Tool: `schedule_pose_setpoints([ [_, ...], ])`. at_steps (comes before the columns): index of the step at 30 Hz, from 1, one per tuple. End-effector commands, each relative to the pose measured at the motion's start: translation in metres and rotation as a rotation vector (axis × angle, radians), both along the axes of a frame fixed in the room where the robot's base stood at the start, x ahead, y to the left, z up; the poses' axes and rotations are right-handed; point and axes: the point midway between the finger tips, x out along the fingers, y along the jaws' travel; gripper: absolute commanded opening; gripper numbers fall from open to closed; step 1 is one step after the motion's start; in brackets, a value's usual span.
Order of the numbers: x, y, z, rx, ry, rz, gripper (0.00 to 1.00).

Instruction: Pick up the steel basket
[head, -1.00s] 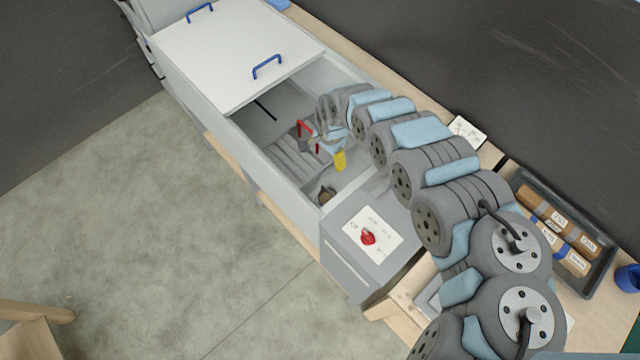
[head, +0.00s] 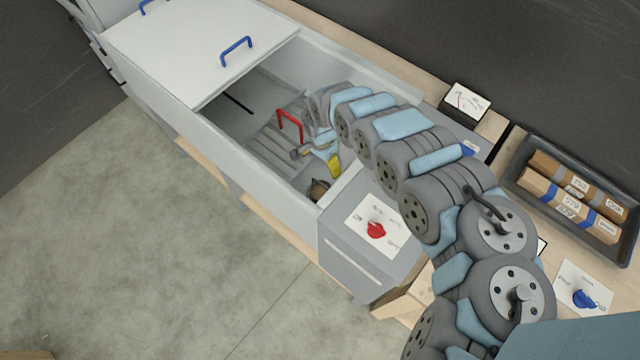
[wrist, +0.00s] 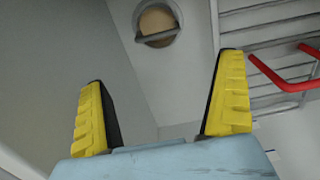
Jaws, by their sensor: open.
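The steel basket (head: 268,143) is a grey slatted frame with a red handle (head: 290,122). It lies low inside the open part of a long white tank. My gripper (head: 334,165) is inside the tank opening, to the right of the basket in the head view, and partly covers it. In the wrist view my gripper (wrist: 163,85) is open, with two yellow fingers apart and nothing between them. There the basket's bars (wrist: 270,22) show at the upper right, with the red handle (wrist: 290,78) beyond the right finger. The rest of the basket is out of that view.
The tank's walls (head: 225,160) surround my gripper closely. A white lid (head: 190,50) with blue handles covers the tank's far part. A round brown fitting (wrist: 158,24) sits inside the tank. A control box with a red knob (head: 376,230) stands at its near end.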

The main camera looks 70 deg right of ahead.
Motion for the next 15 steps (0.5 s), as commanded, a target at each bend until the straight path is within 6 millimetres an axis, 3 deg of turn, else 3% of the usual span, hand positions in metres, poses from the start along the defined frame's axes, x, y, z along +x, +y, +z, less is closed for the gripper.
schedule_pose_setpoints([
  [15,0.0,0.001,-0.055,0.001,-0.002,-0.002,1.0],
])
